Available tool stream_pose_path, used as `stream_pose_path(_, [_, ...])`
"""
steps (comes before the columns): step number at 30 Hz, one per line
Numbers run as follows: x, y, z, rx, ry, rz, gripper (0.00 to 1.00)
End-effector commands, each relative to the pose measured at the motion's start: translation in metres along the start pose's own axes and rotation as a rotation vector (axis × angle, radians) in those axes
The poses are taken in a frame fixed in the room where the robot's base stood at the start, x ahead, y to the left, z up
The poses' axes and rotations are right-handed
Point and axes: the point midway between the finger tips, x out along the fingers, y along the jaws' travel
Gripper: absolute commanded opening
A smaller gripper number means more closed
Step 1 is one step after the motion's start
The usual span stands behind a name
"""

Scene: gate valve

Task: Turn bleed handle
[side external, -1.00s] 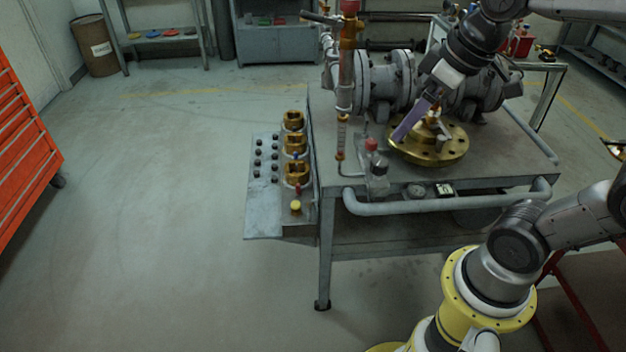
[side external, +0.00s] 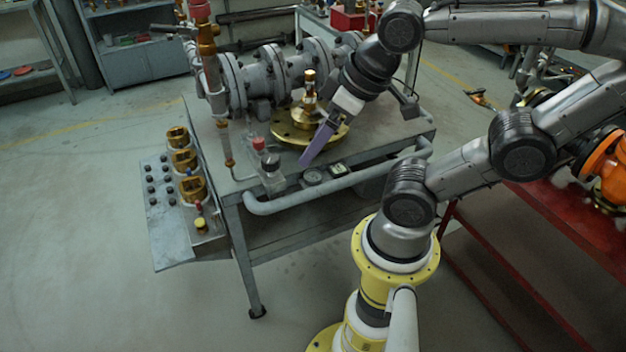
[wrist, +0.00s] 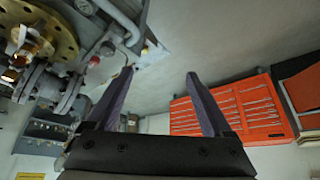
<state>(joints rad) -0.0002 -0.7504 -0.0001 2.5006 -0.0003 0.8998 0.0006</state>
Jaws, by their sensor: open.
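My gripper (side external: 305,162) has purple fingers and hangs over the front part of the grey workbench (side external: 400,130), in front of the round brass flange (side external: 285,133). In the wrist view my gripper (wrist: 160,73) is open, with nothing between its fingers. A copper pipe (side external: 208,68) with a red top stands at the bench's left, with a dark lever (side external: 172,29) sticking out leftward. A small red-capped fitting (side external: 258,144) stands at the front, left of my fingers and apart from them. I cannot tell for sure which part is the bleed handle.
Grey flanged piping (side external: 265,78) runs along the bench behind the brass flange. A rail (side external: 330,190) and small gauges (side external: 312,176) line the front edge. A side panel with brass fittings (side external: 183,160) is at the left. The wrist view shows an orange tool cabinet (wrist: 235,105).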

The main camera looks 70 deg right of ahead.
Motion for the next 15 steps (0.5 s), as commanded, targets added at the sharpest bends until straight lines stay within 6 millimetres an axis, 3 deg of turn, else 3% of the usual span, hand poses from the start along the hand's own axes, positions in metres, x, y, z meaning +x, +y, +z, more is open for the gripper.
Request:
stream_pose_path(11, [0.0,0.0,-0.0001,0.0,0.0,0.0,0.85])
stream_pose_path(15, [0.0012,0.0,-0.0052,0.01,-0.006,-0.005,0.62])
